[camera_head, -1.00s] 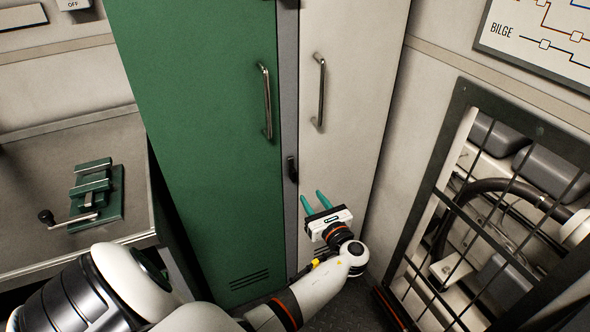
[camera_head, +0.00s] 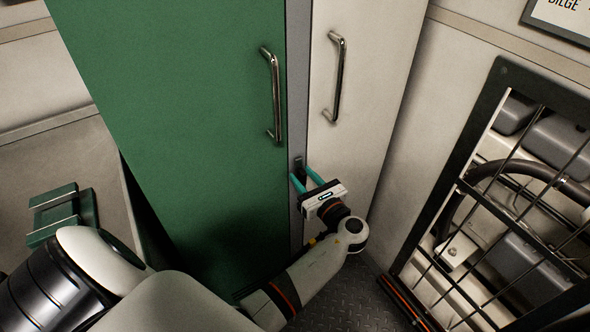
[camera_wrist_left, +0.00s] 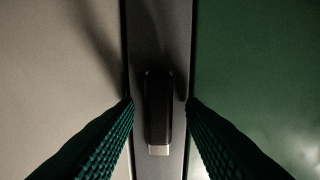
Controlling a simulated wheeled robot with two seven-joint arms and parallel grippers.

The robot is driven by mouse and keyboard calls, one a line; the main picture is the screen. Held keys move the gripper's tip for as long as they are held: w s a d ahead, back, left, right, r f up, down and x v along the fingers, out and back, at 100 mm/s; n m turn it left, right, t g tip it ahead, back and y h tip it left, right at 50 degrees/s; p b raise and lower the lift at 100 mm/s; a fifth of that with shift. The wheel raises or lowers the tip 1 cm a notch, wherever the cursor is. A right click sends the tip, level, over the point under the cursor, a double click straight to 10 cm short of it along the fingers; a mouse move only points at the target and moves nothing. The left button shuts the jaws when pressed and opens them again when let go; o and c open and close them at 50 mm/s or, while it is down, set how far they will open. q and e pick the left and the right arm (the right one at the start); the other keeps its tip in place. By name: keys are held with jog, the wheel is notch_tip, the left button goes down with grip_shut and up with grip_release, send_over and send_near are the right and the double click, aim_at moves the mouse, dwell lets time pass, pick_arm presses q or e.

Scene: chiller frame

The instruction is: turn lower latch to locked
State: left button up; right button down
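The latch (camera_head: 299,162) is a small dark handle on the grey strip (camera_head: 298,60) between the green door and the white door. In the left wrist view the latch (camera_wrist_left: 158,105) is a black upright bar with a pale end at the bottom of the picture. My left gripper (camera_head: 299,172) is open at the latch, its teal fingers pointing at the strip. In the left wrist view the fingers (camera_wrist_left: 160,100) stand on either side of the latch, with a gap on each side. My right gripper is not in view.
The green door (camera_head: 190,90) and white door (camera_head: 365,70) carry metal bar handles (camera_head: 275,95) (camera_head: 338,80). A barred frame (camera_head: 480,200) with pipes stands at the right. A green clamp-like device (camera_head: 62,212) sits on a bench at the left. Floor shows below the white door.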

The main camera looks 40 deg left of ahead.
pick_arm(q)
jog(key=shift+d+r, duration=0.15)
jog(key=shift+d, duration=0.1)
jog(key=shift+c, duration=1.2)
grip_shut()
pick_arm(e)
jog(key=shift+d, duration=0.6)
